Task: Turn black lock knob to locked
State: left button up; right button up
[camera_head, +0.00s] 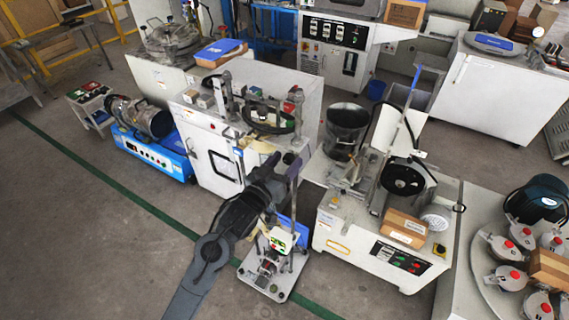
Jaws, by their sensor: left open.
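My left arm comes up from the bottom, and its dark gripper (272,165) is at the front right corner of the white cabinet (200,155). The gripper is open; its fingertips are small and hard to make out against the dark parts there. A small dark round part (289,158) shows on the cabinet beside the gripper. It may be the black lock knob, but I cannot tell for sure or read its position. I cannot tell whether the gripper touches it. My right gripper is not in view.
A test stand (268,275) with upright posts stands close to my left arm. A white machine (385,240) with a cardboard box (403,229) is to the right. A blue-based motor unit (150,150) is left of the cabinet. Open floor (90,240) lies at lower left.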

pick_arm(q)
jog(key=c, duration=1.1)
jog(key=shift+o, duration=0.2)
